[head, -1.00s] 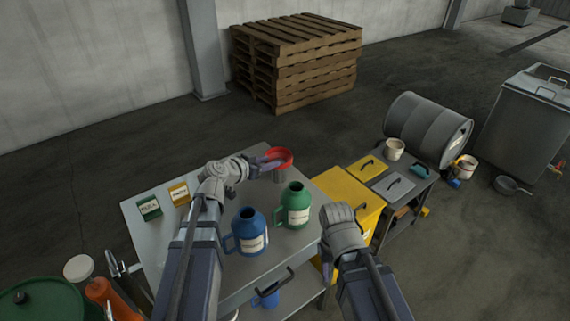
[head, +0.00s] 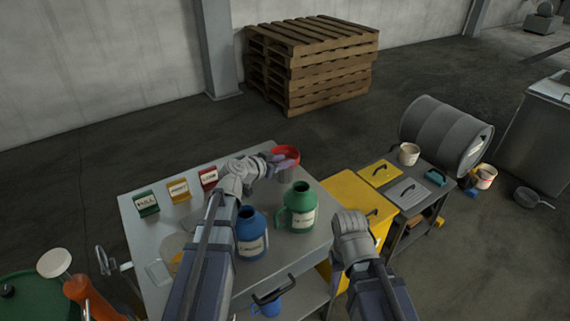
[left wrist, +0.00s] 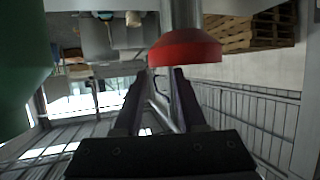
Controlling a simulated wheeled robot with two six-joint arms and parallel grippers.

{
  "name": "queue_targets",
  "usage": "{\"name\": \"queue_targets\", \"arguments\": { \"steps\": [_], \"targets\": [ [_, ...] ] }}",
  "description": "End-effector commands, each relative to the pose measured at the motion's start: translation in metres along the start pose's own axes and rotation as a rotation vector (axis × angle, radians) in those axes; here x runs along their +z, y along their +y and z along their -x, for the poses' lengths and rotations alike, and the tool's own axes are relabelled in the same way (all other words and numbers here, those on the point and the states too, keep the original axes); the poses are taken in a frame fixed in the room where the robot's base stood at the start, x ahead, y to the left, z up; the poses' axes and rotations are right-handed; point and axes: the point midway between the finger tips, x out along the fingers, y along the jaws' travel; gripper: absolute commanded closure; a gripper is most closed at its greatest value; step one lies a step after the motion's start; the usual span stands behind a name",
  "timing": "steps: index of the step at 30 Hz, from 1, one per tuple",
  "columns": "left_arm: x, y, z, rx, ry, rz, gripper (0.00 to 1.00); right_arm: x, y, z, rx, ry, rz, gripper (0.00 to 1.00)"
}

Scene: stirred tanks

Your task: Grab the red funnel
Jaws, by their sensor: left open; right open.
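The red funnel (head: 288,151) is at the far right corner of the grey table, above a grey cylindrical part. In the left wrist view the red funnel (left wrist: 186,48) shows just past the fingertips, in line with the right-hand finger. My left gripper (head: 280,163) is open and beside the funnel, on its near left side; its fingers (left wrist: 160,72) have nothing between them. I cannot tell whether a finger touches the funnel. My right gripper (head: 350,224) is over the table's right edge, away from the funnel; its fingers are mostly hidden.
A green jug (head: 297,208) and a blue jug (head: 250,233) stand on the table (head: 168,222) near my left arm. Several label signs, one green (head: 146,203), stand at the left. A yellow bin (head: 352,197) and a side cart (head: 421,205) are to the right.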

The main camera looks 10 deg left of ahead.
Motion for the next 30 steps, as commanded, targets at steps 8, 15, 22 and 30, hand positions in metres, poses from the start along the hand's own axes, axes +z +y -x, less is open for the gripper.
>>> {"name": "queue_targets", "arguments": {
  "steps": [8,15,22,30],
  "targets": [
    [0.002,0.003,-0.021,0.002,0.000,0.001,0.60,-0.001,-0.001,-0.009,0.000,0.000,0.000,0.50],
    [0.001,0.004,-0.052,0.001,0.000,0.001,0.60,-0.001,-0.002,-0.020,0.000,0.000,0.000,0.50],
    [0.000,0.005,-0.051,0.000,0.000,0.001,0.61,-0.001,-0.002,-0.019,0.000,0.000,0.000,0.50],
    [0.000,0.005,-0.051,0.000,0.000,0.001,0.91,-0.001,-0.002,-0.019,0.000,0.000,0.000,0.50]
  ]
}}
